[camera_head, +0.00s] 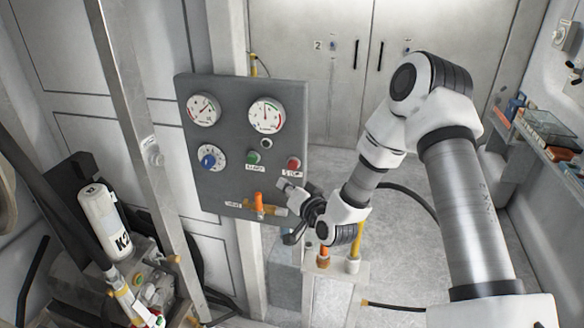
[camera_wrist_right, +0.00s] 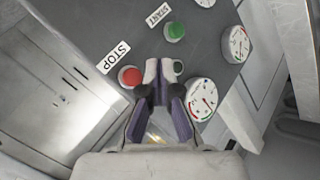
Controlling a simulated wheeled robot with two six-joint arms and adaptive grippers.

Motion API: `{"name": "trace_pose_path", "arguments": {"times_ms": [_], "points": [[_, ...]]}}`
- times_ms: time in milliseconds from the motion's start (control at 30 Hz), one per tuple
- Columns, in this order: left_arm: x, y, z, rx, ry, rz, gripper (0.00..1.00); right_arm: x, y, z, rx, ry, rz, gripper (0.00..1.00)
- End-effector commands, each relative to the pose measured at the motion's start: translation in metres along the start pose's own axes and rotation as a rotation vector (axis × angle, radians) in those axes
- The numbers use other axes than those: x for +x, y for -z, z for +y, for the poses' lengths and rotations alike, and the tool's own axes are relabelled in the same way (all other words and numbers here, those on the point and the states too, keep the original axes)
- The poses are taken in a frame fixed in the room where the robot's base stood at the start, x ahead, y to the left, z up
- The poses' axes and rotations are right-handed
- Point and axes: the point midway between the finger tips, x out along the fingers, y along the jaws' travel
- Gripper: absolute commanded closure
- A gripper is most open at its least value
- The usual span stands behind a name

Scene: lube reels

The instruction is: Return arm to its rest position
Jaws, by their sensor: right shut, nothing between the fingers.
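My right arm (camera_head: 465,200) comes in from the lower right and bends at a high elbow, reaching down and left to the control panel. My right gripper (camera_head: 284,187) is at the panel's lower right, just below the red STOP button (camera_head: 293,164) and right of the orange valve handle (camera_head: 258,199). In the wrist view, the gripper (camera_wrist_right: 158,74) has its fingertips together with nothing held. The red button (camera_wrist_right: 130,76) shows just left of the fingertips there. I cannot tell whether the fingertips touch the panel. My left gripper is not in view.
A grey box (camera_head: 334,291) with hose fittings stands below the gripper. A shelf (camera_head: 548,130) with items is at right. Open floor (camera_head: 410,200) lies behind my arm.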

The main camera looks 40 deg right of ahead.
Motion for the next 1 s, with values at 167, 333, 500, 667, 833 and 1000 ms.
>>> {"name": "trace_pose_path", "arguments": {"times_ms": [167,333,500,667,833,1000], "points": [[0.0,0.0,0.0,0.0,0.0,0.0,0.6,0.0,0.0,0.0,0.0,0.0,0.0,1.0],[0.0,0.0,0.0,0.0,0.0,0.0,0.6,0.0,0.0,0.0,0.0,0.0,0.0,1.0],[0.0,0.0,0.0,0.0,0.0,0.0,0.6,0.0,0.0,0.0,0.0,0.0,0.0,1.0],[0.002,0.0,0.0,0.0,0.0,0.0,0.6,-0.001,-0.013,0.008,-0.005,-0.011,-0.021,1.0],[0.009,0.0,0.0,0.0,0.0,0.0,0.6,-0.019,-0.111,0.028,-0.088,-0.048,-0.215,1.0],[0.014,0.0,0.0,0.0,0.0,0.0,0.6,-0.094,-0.242,0.065,-0.212,-0.17,-0.578,1.0]]}}
